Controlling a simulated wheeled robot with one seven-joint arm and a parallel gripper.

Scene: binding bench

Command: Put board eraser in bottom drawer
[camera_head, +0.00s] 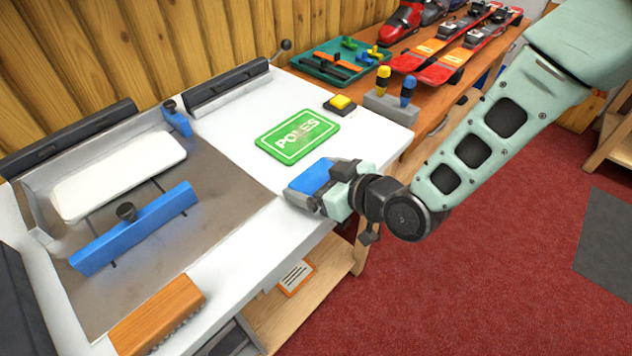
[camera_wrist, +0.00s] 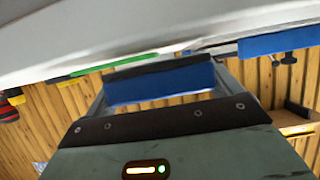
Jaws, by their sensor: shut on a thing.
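The board eraser (camera_wrist: 160,84), a blue block with a dark strip along one side, is between the fingers of my gripper (camera_head: 312,184). My gripper is shut on it at the front right edge of the white bench top. In the head view the blue face of the eraser (camera_head: 313,176) shows between the fingers. I cannot tell there whether it touches the bench. Below the bench top is a pale wooden surface (camera_head: 315,300) with an orange-edged label (camera_head: 295,277). I cannot tell whether this is the bottom drawer, as the bench front is mostly hidden.
A green POLES sign (camera_head: 298,137) and a yellow button (camera_head: 341,103) lie behind my gripper. A blue bar (camera_head: 135,228) and a wooden brush (camera_head: 158,315) are at the left. A teal tray (camera_head: 345,62) and red skis stand behind. Red carpet at the right is mostly clear.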

